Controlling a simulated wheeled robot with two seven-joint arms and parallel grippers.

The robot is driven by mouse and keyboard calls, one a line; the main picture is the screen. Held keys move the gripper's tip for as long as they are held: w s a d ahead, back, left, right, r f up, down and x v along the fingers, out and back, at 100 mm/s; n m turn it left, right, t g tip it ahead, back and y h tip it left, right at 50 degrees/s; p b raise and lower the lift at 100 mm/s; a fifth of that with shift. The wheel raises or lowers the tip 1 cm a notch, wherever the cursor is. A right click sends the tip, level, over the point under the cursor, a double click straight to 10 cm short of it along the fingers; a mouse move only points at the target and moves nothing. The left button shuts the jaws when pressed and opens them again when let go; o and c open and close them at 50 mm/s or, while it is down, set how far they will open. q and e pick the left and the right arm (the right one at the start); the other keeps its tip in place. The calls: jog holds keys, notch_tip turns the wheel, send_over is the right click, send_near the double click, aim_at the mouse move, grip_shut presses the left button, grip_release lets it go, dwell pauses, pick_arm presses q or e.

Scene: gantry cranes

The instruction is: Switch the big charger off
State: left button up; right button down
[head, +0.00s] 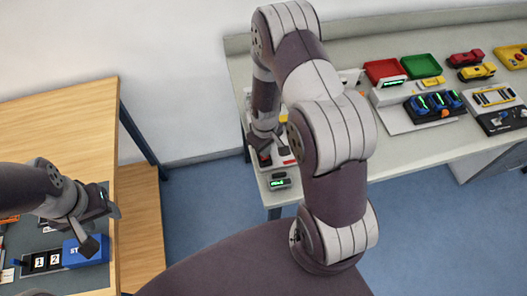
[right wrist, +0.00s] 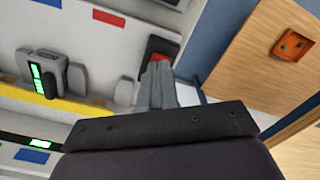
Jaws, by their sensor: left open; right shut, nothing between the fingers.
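My right gripper (right wrist: 158,75) is shut and empty. In the right wrist view its fingertips overlap the lower edge of a red switch in a black frame (right wrist: 163,46), on a pale panel; I cannot tell whether they touch. In the head view this gripper (head: 264,155) is low over the near left end of the grey bench, and my arm hides much of the pale unit there. Another charger (head: 432,103) holds blue packs with green lights. I cannot tell for certain which is the big charger. My left gripper (head: 95,222) is open above the left table.
A small device with a green display (head: 280,181) sits at the bench's near edge. Red (head: 383,71) and green (head: 420,67) trays and toy cars (head: 477,72) stand further back. A blue box (head: 85,251) lies below my left gripper. Blue floor separates table and bench.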

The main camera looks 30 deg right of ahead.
jog(key=shift+f+b, duration=0.5)
jog(key=shift+f, duration=0.2)
dwell(0.3)
notch_tip(320, 180, up, 7)
jog(key=p, duration=0.6)
dwell(0.3)
